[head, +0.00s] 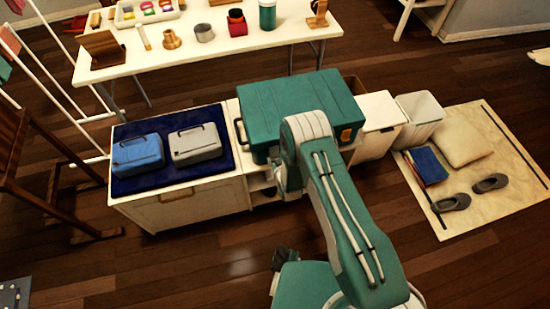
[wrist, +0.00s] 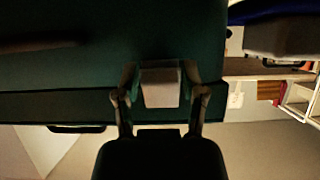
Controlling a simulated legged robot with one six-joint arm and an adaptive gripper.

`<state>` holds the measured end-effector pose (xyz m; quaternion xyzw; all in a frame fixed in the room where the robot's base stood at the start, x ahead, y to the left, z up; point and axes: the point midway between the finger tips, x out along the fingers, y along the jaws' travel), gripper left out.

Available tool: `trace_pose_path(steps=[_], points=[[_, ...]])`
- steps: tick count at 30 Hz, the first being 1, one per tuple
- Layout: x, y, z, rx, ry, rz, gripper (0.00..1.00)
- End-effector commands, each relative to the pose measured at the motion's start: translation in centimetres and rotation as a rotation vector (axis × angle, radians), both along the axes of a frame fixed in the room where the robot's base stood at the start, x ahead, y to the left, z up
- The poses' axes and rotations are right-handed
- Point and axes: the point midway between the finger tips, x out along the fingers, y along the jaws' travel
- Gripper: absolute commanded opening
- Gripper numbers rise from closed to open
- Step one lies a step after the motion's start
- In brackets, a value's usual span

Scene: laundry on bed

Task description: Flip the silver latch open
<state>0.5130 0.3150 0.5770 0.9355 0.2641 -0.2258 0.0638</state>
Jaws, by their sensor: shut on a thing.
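A large teal case (head: 290,100) sits closed on the white cabinet in the head view, and its dark teal side (wrist: 60,70) fills much of the wrist view. A pale, silver-looking latch (wrist: 161,88) is on that side. My gripper (wrist: 160,98) has one finger on each side of the latch and is shut on it. In the head view my arm covers part of the case's front and hides the gripper and this latch. An orange patch (head: 346,134) shows at the case's right front.
A blue box (head: 138,155) and a grey box (head: 196,145) lie on a navy mat (head: 130,186) left of the case. White bins (head: 420,117) stand to its right. A white table (head: 230,38) with small items is behind. Wooden floor is open in front.

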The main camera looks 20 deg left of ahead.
Motion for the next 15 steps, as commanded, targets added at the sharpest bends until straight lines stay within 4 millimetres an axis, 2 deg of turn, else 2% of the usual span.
trace_pose_path(steps=[15], points=[[-0.7, -0.6, 2.3, -0.245, 0.398, -0.001, 0.06]])
